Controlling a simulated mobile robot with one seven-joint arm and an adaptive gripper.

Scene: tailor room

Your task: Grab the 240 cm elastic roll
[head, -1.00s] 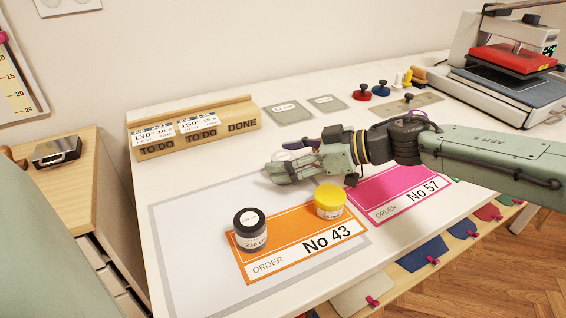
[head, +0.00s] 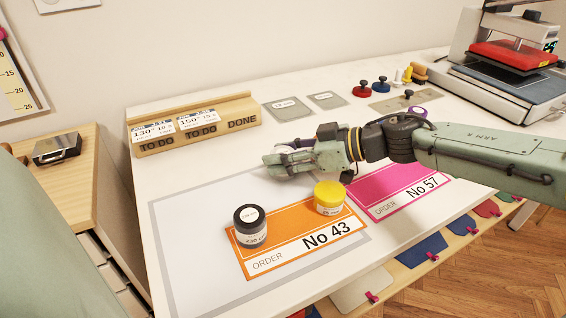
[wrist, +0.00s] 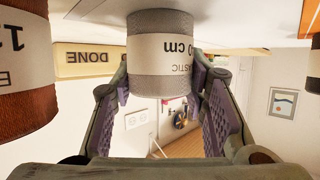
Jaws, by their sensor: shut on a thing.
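A grey elastic roll (wrist: 158,84) with a white label is between my gripper's fingers in the wrist view, where it appears upside down. The label shows "0 cm" and part of "ELASTIC"; its leading digits are turned out of sight. My gripper (wrist: 163,92) is shut on this roll, with a finger pad at each side. In the head view my gripper (head: 275,160) is low over the back of the pale mat, and its fingers mostly hide the roll. A brown roll (wrist: 22,95) with a white label starting with "1" stands beside it, partly cut off.
A black jar (head: 250,232) and a yellow-lidded jar (head: 329,199) stand on the orange No 43 card (head: 268,263) in front of my gripper. The wooden TO DO/DONE rack (head: 192,140) is behind left. A heat press (head: 510,70) stands at the back right.

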